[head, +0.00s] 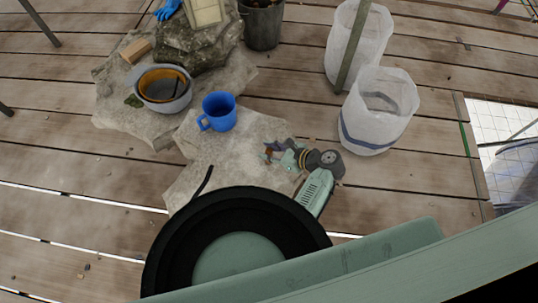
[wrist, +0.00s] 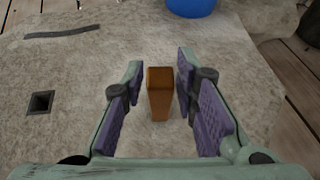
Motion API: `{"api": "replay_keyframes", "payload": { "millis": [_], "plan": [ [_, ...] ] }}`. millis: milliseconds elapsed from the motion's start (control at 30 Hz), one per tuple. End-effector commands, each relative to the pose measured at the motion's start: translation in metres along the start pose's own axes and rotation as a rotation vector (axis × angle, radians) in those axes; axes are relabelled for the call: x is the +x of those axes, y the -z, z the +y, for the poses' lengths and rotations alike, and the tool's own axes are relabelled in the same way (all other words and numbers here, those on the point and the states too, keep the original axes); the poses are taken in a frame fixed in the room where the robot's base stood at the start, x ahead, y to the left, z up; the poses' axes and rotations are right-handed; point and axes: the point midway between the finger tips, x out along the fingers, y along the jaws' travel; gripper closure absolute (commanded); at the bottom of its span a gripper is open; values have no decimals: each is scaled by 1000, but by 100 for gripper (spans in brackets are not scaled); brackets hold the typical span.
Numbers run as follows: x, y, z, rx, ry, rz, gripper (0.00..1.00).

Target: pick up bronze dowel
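The bronze dowel (wrist: 159,97) is a short, squared, orange-brown block in the wrist view. It stands out from the pale stone slab (wrist: 235,60), between the two fingers of my gripper (wrist: 160,70). The fingers have purple pads and are spread apart, with a visible gap on each side of the dowel. In the head view my gripper (head: 273,153) is low over the right part of the slab (head: 235,153). The dowel is too small there to make out surely beside the fingers.
A blue mug (head: 219,111) stands on the slab beyond my gripper; a grey bowl (head: 164,88) is farther left. A square hole (wrist: 40,102) and a thin dark strip (wrist: 62,32) lie left of the dowel. White bins (head: 378,110) stand on the wooden deck at right.

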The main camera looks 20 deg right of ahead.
Motion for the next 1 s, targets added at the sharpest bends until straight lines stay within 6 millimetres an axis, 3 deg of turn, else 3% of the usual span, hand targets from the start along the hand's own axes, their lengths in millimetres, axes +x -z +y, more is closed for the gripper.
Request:
{"api": "replay_keyframes", "payload": {
  "millis": [367,1000],
  "plan": [
    [0,0,0,0,0,0,100],
    [-1,-3,0,-1,0,-1,100]
  ]
}}
